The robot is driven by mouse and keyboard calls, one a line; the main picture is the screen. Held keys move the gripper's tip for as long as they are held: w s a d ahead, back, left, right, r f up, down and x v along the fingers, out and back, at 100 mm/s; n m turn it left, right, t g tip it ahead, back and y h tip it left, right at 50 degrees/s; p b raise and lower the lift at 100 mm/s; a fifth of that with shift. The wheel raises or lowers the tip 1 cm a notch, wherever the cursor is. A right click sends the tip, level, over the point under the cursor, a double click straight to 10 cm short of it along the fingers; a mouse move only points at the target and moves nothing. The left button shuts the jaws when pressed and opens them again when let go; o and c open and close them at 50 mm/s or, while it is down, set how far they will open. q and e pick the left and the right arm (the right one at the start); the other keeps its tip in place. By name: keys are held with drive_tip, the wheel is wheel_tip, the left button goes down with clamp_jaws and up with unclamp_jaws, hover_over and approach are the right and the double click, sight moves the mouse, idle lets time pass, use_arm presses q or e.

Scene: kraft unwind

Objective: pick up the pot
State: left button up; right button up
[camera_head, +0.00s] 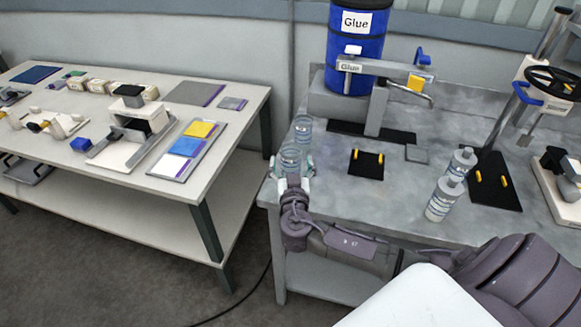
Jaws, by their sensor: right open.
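Two clear glass jars stand at the left edge of the grey right-hand table. They are the most pot-like things in view. The front jar (290,157) is nearest me, and the rear jar (302,128) stands just behind it. My right gripper (293,181) is open at the front jar, with its pale fingertips at either side of the jar's lower part. I cannot tell whether the fingers touch the glass. The gripper hides the jar's base. My left gripper is not in view.
A blue glue drum (352,60) and its dispenser stand behind. A black pad (367,164) lies right of the jars. Two white bottles (444,199) stand further right. A white table (228,119) with blocks and panels is at left, across a gap.

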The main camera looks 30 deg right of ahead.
sight(291, 156)
drive_tip(key=shift+w+d+r+p, duration=0.2)
drive_tip(key=shift+w+p, duration=0.1)
drive_tip(key=p+x, duration=0.2)
drive_tip(key=x, duration=0.1)
drive_tip(key=shift+w+d, duration=0.15)
drive_tip(key=shift+w+d+f, duration=0.25)
drive_tip(key=shift+w+d, duration=0.05)
drive_tip(key=shift+w, duration=0.15)
clamp_jaws()
drive_tip(key=shift+r, duration=0.1)
